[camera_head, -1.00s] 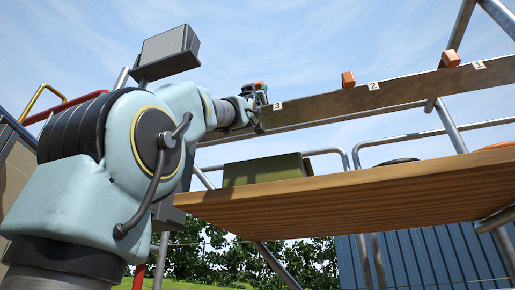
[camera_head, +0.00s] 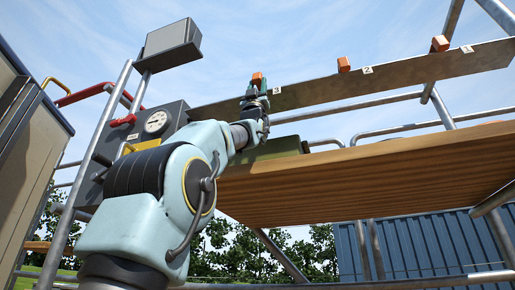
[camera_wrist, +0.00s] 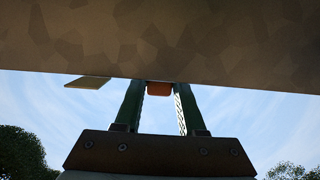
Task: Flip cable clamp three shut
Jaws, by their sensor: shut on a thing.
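Cable clamp three shows as an orange block (camera_head: 257,78) at the top edge of the metal rail (camera_head: 335,86), beside the small label 3 (camera_head: 277,90). My gripper (camera_head: 256,92) is raised to the rail at this clamp. In the wrist view, my gripper's two green fingers (camera_wrist: 159,95) reach up to the rail's edge, with the orange clamp (camera_wrist: 159,89) between their tips. They are shut on it. Most of the clamp is hidden by the rail and fingers, so its exact tilt cannot be told.
Orange clamps two (camera_head: 344,64) and one (camera_head: 440,43) stand along the rail to the right. A wooden shelf (camera_head: 370,170) lies below, with a green box (camera_head: 280,148) on it behind my arm. A gauge panel (camera_head: 155,122) and metal posts stand at left.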

